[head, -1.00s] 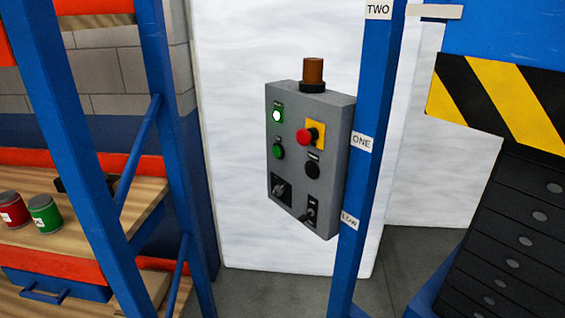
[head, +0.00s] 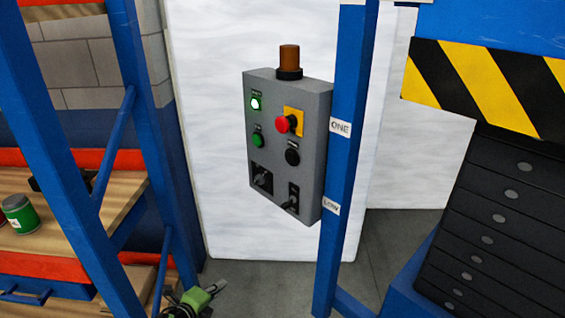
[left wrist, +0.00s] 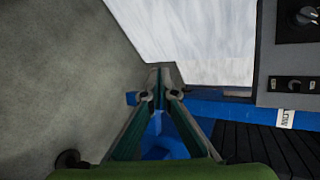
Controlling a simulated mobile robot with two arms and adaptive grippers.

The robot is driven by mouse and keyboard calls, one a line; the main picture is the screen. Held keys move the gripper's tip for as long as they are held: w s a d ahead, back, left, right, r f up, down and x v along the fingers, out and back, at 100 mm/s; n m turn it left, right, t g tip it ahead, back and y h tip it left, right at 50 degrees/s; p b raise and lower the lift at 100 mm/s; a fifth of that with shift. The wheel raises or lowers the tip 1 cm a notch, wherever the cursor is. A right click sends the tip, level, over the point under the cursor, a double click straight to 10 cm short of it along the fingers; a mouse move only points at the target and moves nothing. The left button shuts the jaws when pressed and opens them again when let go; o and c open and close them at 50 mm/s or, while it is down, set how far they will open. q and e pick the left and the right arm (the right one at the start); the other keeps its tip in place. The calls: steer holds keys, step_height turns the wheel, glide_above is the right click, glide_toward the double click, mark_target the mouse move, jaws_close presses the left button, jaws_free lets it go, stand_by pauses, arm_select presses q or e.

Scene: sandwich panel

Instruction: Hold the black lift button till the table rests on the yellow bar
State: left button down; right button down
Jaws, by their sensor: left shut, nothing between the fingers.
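The grey control panel (head: 240,130) carries a round black button (head: 292,157) below the red knob on its yellow plate. A blue platform edge with black-and-yellow stripes (head: 480,85) hangs at the upper right, possibly the table. I cannot make out a yellow bar. My left gripper (head: 218,287) is at the bottom of the head view, well below the panel and apart from it. In the left wrist view its fingers (left wrist: 161,80) are together and empty, with the panel's lower part (left wrist: 268,85) at the upper right. My right gripper is not in view.
A blue post (head: 345,150) with ONE and LOW labels stands right beside the panel. A blue rack (head: 70,170) with a green can (head: 20,214) is on the left. Open floor (head: 265,285) lies below the panel.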

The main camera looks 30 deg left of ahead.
arm_select(q)
steer(key=w+r+m+t+h, duration=0.15)
steer(key=w+r+m, duration=0.3)
steer(key=r, duration=0.55)
steer(key=w+r+m+t+h, duration=0.1)
steer(key=w+r+m+t, duration=0.3)
steer(key=r, duration=0.6)
steer(key=d+r+m+h, duration=0.2)
steer(key=r+m, duration=0.4)
steer(key=r, duration=0.3)
steer(key=w+d+r+m+h, duration=0.1)
steer(key=d+r+m, duration=0.3)
steer(key=r, duration=0.5)
steer(key=shift+m+h, duration=0.55)
steer(key=shift+m, duration=0.6)
steer(key=shift+a+g, duration=0.1)
steer(key=shift+g, duration=0.15)
steer(key=shift+w, duration=0.1)
steer(key=p, duration=0.5)
glide_toward(290, 159)
steer(key=x, duration=0.5)
steer(key=shift+w+r, duration=0.25)
steer(key=shift+w, duration=0.15)
steer(key=shift+w+d+f, duration=0.15)
steer(key=shift+w+d, duration=0.1)
steer(key=shift+w, duration=0.35)
